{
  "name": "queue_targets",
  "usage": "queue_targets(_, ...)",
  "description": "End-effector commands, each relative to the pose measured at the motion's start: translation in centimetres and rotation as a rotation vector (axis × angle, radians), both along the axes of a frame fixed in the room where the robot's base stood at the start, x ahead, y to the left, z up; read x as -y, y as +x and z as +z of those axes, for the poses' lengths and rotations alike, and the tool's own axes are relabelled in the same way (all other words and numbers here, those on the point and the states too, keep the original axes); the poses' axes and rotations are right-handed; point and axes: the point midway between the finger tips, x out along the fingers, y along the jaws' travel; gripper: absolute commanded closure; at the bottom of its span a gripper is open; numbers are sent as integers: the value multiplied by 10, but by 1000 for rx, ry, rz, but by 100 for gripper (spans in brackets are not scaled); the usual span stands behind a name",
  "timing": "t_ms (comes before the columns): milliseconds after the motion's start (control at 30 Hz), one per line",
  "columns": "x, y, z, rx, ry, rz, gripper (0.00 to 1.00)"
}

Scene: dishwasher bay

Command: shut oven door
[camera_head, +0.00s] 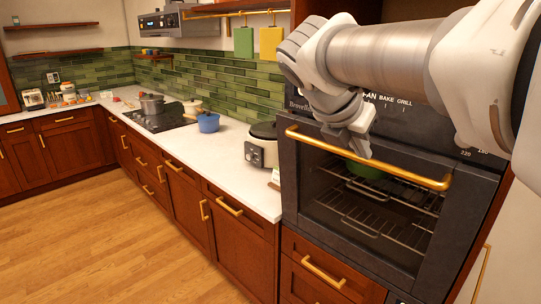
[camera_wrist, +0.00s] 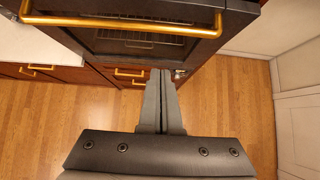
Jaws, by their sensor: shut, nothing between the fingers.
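The oven door (camera_head: 291,190) is dark with a wide window and a long gold handle (camera_head: 400,172) across its top. It stands upright against or very near the oven front; I cannot tell whether a small gap is left. In the wrist view the door (camera_wrist: 100,42) and its handle (camera_wrist: 120,24) lie at the top. My gripper (camera_head: 363,150) hangs in front of the upper part of the door, near the handle. In the wrist view its fingers (camera_wrist: 161,75) are together and empty. I cannot tell whether they touch the door.
Wire racks (camera_head: 375,220) and a green pot (camera_head: 366,169) show through the window. Wooden drawers (camera_head: 325,275) lie below the oven. The wooden floor (camera_head: 110,240) is clear.

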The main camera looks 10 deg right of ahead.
Motion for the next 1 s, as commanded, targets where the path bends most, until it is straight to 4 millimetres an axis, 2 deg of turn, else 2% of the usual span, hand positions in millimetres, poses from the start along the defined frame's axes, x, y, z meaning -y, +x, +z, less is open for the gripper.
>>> queue_targets(167, 13, 9, -17, -3, 0, -3, 100)
queue_targets(533, 56, 43, -73, -4, 0, -4, 100)
queue_targets(733, 78, 61, -72, -1, 0, -4, 100)
queue_targets(1000, 86, 67, -74, 1, -1, -1, 100)
